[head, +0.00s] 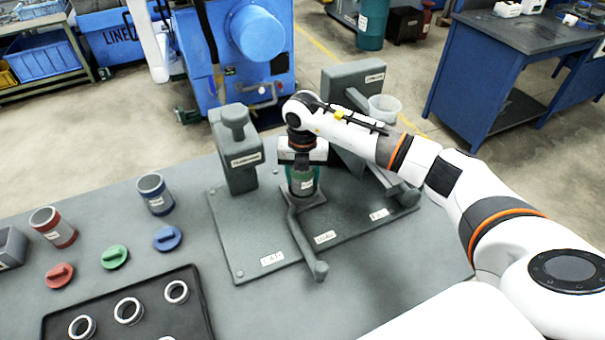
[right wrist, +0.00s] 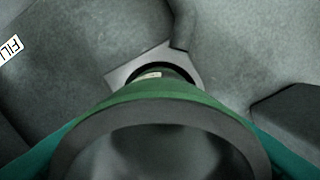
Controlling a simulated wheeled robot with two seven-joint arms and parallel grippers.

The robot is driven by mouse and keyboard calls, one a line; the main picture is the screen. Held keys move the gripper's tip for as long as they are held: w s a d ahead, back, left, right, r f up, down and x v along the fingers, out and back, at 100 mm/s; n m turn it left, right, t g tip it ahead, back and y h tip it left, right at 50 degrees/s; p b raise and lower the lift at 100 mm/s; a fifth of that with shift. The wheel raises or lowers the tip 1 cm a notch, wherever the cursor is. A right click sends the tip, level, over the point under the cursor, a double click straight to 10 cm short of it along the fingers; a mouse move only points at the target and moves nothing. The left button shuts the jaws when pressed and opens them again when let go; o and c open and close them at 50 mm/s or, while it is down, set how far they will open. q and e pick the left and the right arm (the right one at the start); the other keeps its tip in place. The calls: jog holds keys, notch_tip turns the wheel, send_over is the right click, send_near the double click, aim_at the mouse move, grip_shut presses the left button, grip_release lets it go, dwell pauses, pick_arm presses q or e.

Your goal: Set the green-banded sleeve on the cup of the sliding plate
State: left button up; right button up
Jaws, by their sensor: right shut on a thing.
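The green-banded sleeve (head: 302,184) is upright in my right gripper (head: 303,164), which points down over the fixture. In the right wrist view the sleeve's grey rim and green band (right wrist: 160,95) fill the lower middle, between teal fingers at both sides. The sliding plate (head: 288,199) with its long handle (head: 305,245) lies below the sleeve. The plate also shows in the right wrist view (right wrist: 120,75), with a dark round cup edge just past the sleeve. I cannot tell whether the sleeve touches the cup or hangs just above it. My left gripper is out of view.
A grey post (head: 237,155) stands left of the sleeve, and a taller grey block (head: 352,82) behind right. Red (head: 54,228) and blue (head: 156,195) sleeves, coloured caps and a black tray (head: 205,310) with rings are at left. The table's front middle is clear.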

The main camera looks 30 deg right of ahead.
jog(key=o, duration=1.1)
jog(key=shift+c, duration=0.2)
jog(key=shift+o, duration=0.3)
jog(key=o, duration=0.4)
notch_tip(320, 180, up, 7)
jog(key=p, duration=0.4)
jog(key=shift+p, duration=0.4)
jog(key=shift+r, duration=0.1)
